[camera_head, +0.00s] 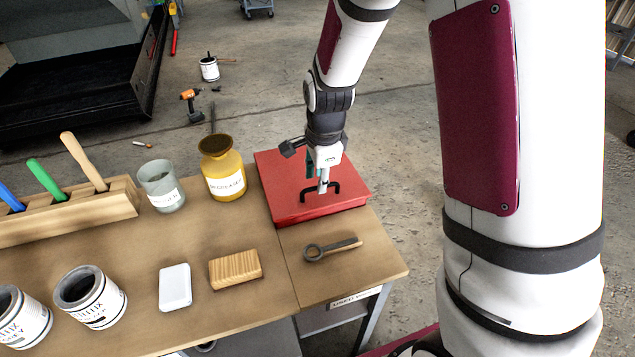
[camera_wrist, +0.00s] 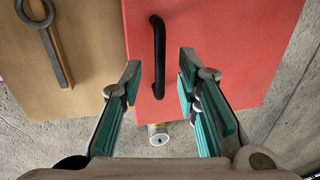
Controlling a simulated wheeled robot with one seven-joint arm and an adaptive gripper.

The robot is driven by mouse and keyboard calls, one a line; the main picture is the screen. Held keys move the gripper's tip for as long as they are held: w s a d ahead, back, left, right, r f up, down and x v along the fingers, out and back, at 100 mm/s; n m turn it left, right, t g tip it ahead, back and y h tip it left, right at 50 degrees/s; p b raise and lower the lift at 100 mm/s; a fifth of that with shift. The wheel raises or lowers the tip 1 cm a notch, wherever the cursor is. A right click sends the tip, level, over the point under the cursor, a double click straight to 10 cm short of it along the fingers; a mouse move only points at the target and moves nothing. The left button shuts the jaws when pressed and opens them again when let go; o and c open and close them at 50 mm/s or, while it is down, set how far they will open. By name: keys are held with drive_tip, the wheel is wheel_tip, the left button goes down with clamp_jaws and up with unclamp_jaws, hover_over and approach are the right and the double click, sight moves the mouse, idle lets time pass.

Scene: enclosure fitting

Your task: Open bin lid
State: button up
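The bin is a red box (camera_head: 285,203) with a flat red lid (camera_head: 280,172), at the table's far right corner in the head view. The lid is closed and also fills much of the wrist view (camera_wrist: 220,30). A black bar handle (camera_wrist: 159,50) stands on the lid; it shows in the head view too (camera_head: 336,187). My gripper (camera_head: 322,187) is over the lid at the handle, pointing down. In the wrist view my gripper (camera_wrist: 161,66) is open, with the handle between its teal-padded fingers and a gap on each side. I cannot tell how deep the fingertips reach.
A dark ring-ended tool (camera_head: 332,249) lies in front of the bin. A yellow jar (camera_head: 223,180) with a brush stands left of it, beside a glass jar (camera_head: 162,190). A wood block (camera_head: 235,269) and white block (camera_head: 175,287) lie nearer. Open floor lies behind the bin.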

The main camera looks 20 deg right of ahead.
drive_tip(key=shift+w+f, duration=0.2)
drive_tip(key=shift+f, duration=0.8)
clamp_jaws()
drive_tip(key=shift+r, duration=0.15)
